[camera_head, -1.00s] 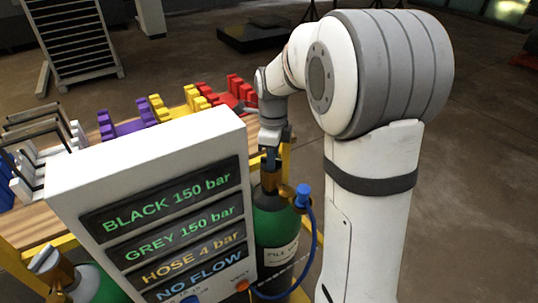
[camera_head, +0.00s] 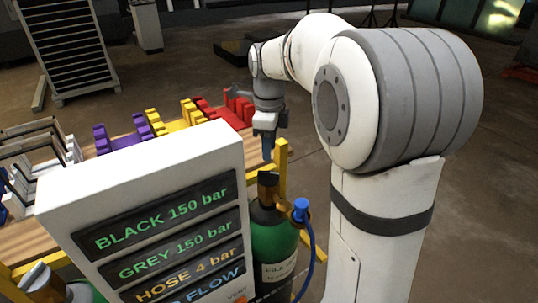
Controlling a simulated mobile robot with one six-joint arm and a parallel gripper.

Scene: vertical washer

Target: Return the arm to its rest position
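My arm rises at the right of the head view and bends over to the left at its top. My gripper (camera_head: 267,150) points down above the brass-coloured top of a green-and-black cylinder (camera_head: 272,236). A small gap shows between the fingertips and the cylinder top, and I see nothing held. The fingers are seen edge-on and small, so I cannot tell their opening.
A white panel (camera_head: 215,152) with lit pressure readings stands left of the cylinder. A blue hose (camera_head: 311,245) hangs at the cylinder's right. Behind is a wooden table (camera_head: 25,238) with purple, yellow and red holders. Open floor lies behind and right.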

